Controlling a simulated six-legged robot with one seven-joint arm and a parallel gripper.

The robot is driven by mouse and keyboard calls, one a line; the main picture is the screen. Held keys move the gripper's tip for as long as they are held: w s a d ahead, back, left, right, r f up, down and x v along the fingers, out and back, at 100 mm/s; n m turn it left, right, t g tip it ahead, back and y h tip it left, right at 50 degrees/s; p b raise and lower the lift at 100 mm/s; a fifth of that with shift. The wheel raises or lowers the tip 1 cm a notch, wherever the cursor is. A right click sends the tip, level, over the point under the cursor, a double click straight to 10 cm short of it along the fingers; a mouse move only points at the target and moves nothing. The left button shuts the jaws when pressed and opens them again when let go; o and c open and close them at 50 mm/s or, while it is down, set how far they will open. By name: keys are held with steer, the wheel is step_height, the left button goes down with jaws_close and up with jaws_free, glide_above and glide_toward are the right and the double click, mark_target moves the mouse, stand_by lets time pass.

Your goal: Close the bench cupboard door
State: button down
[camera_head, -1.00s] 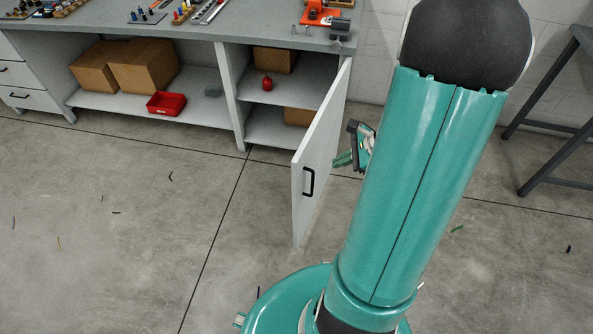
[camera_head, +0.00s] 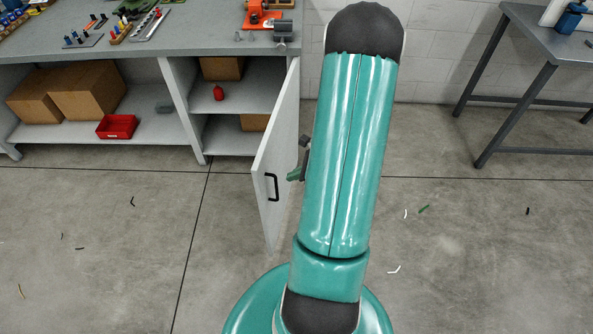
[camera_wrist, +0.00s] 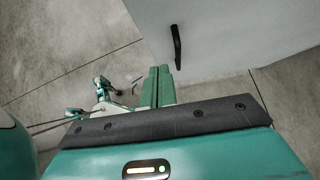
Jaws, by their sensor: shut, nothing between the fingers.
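The bench cupboard door (camera_head: 279,150) is a light grey panel, standing wide open from the right end of the bench. Its black handle (camera_head: 272,187) is on the face toward the right, near the free edge. My gripper (camera_head: 293,175) is on that handle side, partly hidden behind my teal arm, its green fingers pointing left toward the door. In the wrist view, the shut, empty fingers (camera_wrist: 157,85) are just left of and below the handle (camera_wrist: 177,47), with the door (camera_wrist: 235,35) filling the upper right. I cannot tell whether they touch the door.
The open cupboard bay (camera_head: 232,97) holds a red bottle (camera_head: 219,92) and cardboard boxes. The neighbouring shelf has boxes and a red bin (camera_head: 117,127). A dark-legged table (camera_head: 515,85) stands at the right. The concrete floor is mostly clear, with small scraps.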

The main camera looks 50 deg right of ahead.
mark_target(262, 181)
steer(key=shift+w+a+f, duration=0.6)
steer(key=shift+w, duration=0.55)
steer(key=shift+w+a+f, duration=0.55)
steer(key=shift+w+a, duration=0.05)
steer(key=shift+w, duration=0.5)
steer(key=shift+w+a+f, duration=0.6)
steer(key=shift+w, duration=0.55)
